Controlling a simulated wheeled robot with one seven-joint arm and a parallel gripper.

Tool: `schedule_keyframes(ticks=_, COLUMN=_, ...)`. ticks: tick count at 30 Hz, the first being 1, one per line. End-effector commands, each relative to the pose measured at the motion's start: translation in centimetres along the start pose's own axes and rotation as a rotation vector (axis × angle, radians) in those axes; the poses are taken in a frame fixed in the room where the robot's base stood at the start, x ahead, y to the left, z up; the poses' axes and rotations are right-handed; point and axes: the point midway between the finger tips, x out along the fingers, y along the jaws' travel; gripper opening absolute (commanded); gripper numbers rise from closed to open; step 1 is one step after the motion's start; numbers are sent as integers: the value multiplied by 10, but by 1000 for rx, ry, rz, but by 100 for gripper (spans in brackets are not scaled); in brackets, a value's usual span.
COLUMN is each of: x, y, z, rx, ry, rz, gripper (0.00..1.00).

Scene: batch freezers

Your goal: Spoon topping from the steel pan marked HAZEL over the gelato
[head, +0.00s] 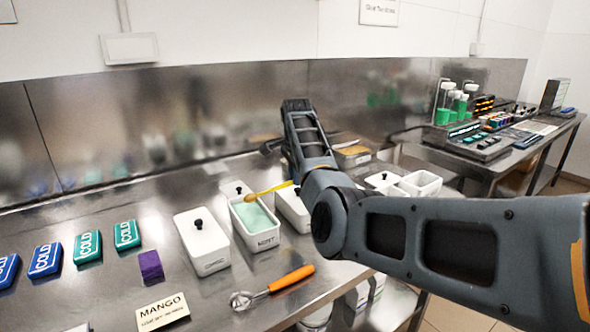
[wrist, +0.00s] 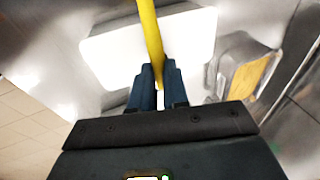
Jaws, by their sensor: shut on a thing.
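My gripper (wrist: 158,84) is shut on the handle of a yellow spoon (wrist: 149,30). In the head view the spoon (head: 268,191) reaches out left from behind my arm, its bowl end appearing over the back part of a white tub of pale green gelato (head: 255,216). Its height above the gelato is unclear. My arm hides the gripper there. A steel pan with tan-yellow topping (head: 352,155) stands behind my arm, to the right; it also shows at the right of the wrist view (wrist: 250,76). I cannot read a HAZEL mark on it.
White lidded tubs (head: 203,243) stand on both sides of the gelato. An orange-handled scoop (head: 290,280), a MANGO card (head: 162,312), a purple block (head: 151,266) and several COLD packs (head: 88,246) lie on the steel counter. The steel backsplash (head: 200,110) bounds the back.

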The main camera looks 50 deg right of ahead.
Motion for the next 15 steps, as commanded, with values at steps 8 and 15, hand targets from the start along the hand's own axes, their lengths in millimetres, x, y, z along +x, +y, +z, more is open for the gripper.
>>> schedule_keyframes(ticks=8, x=6, y=11, z=1, rx=21, ry=2, rz=-174, gripper=0)
schedule_keyframes(ticks=15, x=9, y=18, z=1, rx=40, ry=1, rz=-318, gripper=0)
